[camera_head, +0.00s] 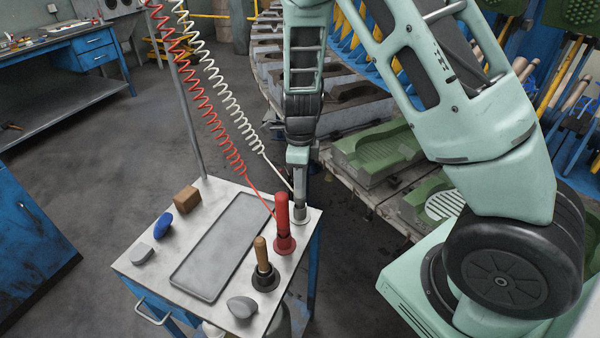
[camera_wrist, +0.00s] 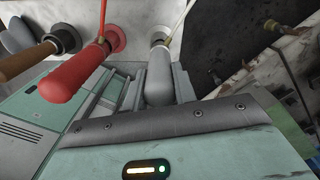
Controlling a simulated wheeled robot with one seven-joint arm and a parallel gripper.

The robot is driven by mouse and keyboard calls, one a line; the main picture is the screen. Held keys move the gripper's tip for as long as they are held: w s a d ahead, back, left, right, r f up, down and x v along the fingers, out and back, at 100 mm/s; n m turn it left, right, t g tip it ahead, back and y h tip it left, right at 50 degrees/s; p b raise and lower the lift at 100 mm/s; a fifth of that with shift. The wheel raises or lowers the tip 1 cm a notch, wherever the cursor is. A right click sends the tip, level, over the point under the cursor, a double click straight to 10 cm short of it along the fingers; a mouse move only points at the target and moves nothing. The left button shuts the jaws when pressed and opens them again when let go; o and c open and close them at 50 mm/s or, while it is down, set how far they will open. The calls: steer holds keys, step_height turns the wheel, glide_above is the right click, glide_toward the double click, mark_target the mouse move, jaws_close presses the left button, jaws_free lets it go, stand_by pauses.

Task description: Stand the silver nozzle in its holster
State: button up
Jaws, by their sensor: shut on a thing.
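The silver nozzle (camera_wrist: 158,88) is between the fingers of my gripper (camera_wrist: 161,78) in the wrist view, and the gripper is shut on it. In the head view my gripper (camera_head: 298,160) points down at the cart's far right corner, with the nozzle (camera_head: 299,197) upright below it. The grey round holster (camera_head: 302,216) is directly under the nozzle; it also shows at the nozzle's far end in the wrist view (camera_wrist: 158,37). The nozzle's lower end meets or overlaps the holster in both views; I cannot tell how deep it sits. A white coiled hose (camera_head: 225,93) runs to the nozzle.
A red nozzle (camera_head: 282,217) stands close by in a red holster, and a wooden-handled tool (camera_head: 262,256) in a black one. The cart top (camera_head: 226,190) also holds a grey tray (camera_head: 222,245), a brown block (camera_head: 187,199) and a blue brush (camera_head: 162,226). Moulds (camera_head: 375,150) lie behind.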

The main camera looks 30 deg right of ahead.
steer(key=o, duration=0.9)
step_height(320, 180, up, 17)
steer(key=s+a+n+y, duration=0.1)
steer(key=s+a+n, duration=0.9)
steer(key=a+n, duration=0.4)
steer(key=s+a+n, duration=0.2)
steer(key=s+n, duration=0.6)
steer(key=n, duration=0.2)
steer(key=s+a+n, duration=0.3)
steer(key=s+n, duration=0.4)
steer(key=n, duration=0.3)
steer(key=shift+s+a+f, duration=0.2)
steer(key=shift+s+f, duration=0.15)
steer(key=shift+f, duration=0.05)
